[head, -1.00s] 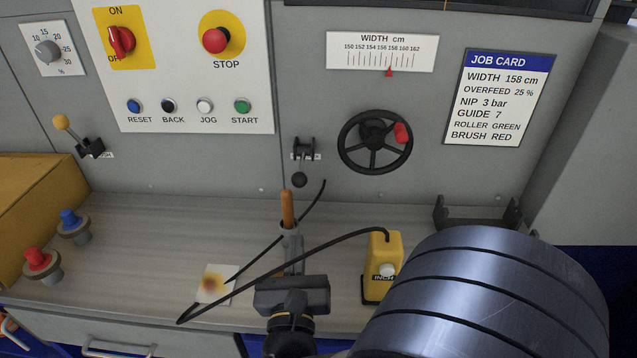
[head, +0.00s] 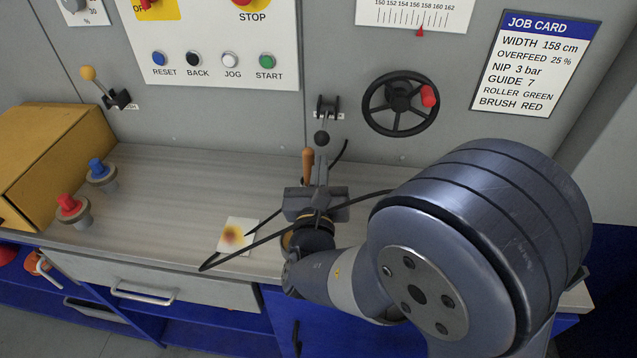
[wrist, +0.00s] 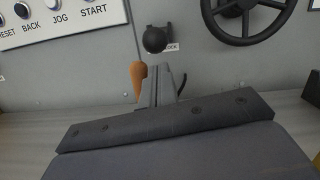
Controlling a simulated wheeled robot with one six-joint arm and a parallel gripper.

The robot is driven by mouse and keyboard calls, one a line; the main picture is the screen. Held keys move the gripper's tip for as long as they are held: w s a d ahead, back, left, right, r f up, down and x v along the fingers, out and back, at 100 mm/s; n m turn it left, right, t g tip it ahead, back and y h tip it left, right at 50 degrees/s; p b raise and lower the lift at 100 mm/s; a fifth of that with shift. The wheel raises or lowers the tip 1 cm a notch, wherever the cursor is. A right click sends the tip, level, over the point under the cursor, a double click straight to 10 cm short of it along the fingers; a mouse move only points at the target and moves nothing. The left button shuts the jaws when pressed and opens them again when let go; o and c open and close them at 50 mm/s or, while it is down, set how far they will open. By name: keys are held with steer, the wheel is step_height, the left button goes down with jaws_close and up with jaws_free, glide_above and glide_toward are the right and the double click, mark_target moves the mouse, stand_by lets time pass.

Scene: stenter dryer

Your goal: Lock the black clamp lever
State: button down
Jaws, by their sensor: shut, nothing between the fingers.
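The black clamp lever (head: 326,107) is mounted on the grey panel, left of the handwheel. Its round black knob (head: 321,138) hangs below the bracket. In the wrist view the knob (wrist: 155,40) is just above and beyond my fingertips, with a clear gap in that picture; part of a label shows beside it. My gripper (head: 319,168) is below the lever, its fingers pointing toward the panel. In the wrist view the gripper (wrist: 167,82) shows its fingers together and empty. An orange-brown handle (head: 308,165) stands just left of the fingers; its lower part is hidden.
A black handwheel (head: 400,104) with a red knob is right of the lever. A yellow-knobbed lever (head: 104,88) is further left. A black cable (head: 262,232) crosses the worktop (head: 190,190) near my gripper. Red and blue knobs stand at the left; the left-middle worktop is mostly clear.

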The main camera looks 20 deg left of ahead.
steer(key=shift+x, duration=0.85)
steer(key=shift+s+r+g+p, duration=0.1)
steer(key=shift+r+g+p, duration=0.3)
steer(key=shift+p, duration=0.55)
steer(key=shift+r+p, duration=0.2)
steer(key=shift+p, duration=0.1)
step_height(320, 180, up, 4)
steer(key=g+h+p, duration=0.1)
steer(key=g+p, duration=0.1)
steer(key=p, duration=0.4)
steer(key=shift+s+p, duration=0.1)
steer(key=shift+p, duration=0.25)
step_height(320, 180, up, 7)
steer(key=g+h+p, duration=0.1)
steer(key=g+p, duration=0.2)
steer(key=p, duration=0.3)
glide_above(323, 134)
steer(key=shift+w+a+r, duration=0.15)
steer(key=shift+w+r, duration=0.05)
steer(key=shift+w, duration=0.25)
steer(key=shift+w+a+r+p, duration=0.2)
steer(key=shift+w+r, duration=0.35)
steer(key=shift+w+a+r+p, duration=0.15)
steer(key=shift+w+r, duration=0.4)
